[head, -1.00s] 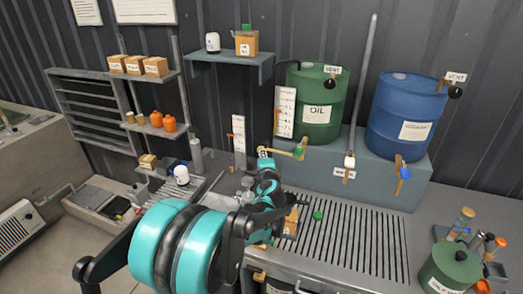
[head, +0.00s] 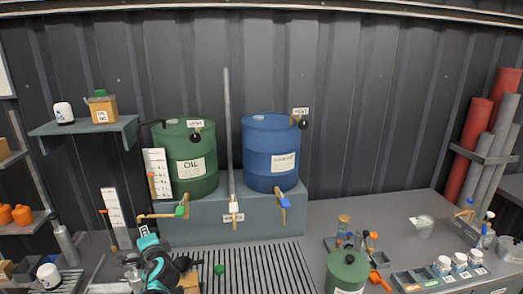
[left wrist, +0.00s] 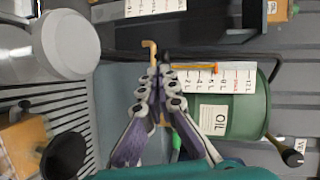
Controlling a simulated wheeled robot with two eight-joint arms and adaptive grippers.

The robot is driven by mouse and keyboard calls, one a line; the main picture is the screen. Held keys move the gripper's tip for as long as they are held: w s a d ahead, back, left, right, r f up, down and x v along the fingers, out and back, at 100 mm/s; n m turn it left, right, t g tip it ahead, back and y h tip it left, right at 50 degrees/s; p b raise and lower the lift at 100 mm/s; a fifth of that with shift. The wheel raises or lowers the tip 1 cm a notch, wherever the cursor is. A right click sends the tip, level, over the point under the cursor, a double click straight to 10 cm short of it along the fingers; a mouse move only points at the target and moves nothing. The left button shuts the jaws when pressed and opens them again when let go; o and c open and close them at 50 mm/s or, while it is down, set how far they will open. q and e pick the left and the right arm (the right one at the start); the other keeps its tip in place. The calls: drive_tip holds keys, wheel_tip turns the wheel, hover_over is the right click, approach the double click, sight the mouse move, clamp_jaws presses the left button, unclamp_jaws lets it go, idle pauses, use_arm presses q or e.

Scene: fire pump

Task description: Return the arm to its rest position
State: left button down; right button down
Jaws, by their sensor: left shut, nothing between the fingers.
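My left gripper (head: 146,236) shows at the lower left of the head view, teal and black, in front of the bench block under the green oil drum (head: 186,160). It is shut and empty. In the left wrist view its fingers meet at the fingertips (left wrist: 160,72), with the oil drum (left wrist: 225,117) behind them to the right. The drum's brass tap (head: 160,214) with a green handle is close to the gripper; I cannot tell whether they touch. Most of my left arm is below the head view. My right gripper is not in view.
A blue drum (head: 271,150) stands right of the oil drum. A slotted grate (head: 255,268) lies in front, with a small green cap (head: 219,269). A green can (head: 347,272), a tray of jars (head: 440,279) and red tubes (head: 475,150) are at the right. A shelf (head: 85,132) hangs left.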

use_arm(q)
drive_tip(key=s+d+f+n+g+h, duration=0.2)
drive_tip(key=s+d+f+n+h, duration=0.2)
drive_tip(key=s+d, duration=0.8)
drive_tip(key=s+d+f+n+g+h+b, duration=0.1)
drive_tip(key=s+d+f+n+g+h, duration=0.2)
drive_tip(key=s+d, duration=0.9)
wheel_tip(320, 180, down, 4)
drive_tip(key=s+n+h, duration=0.1)
drive_tip(key=n+h, duration=0.1)
drive_tip(key=shift+s+h, duration=0.2)
drive_tip(key=shift+h, duration=0.1)
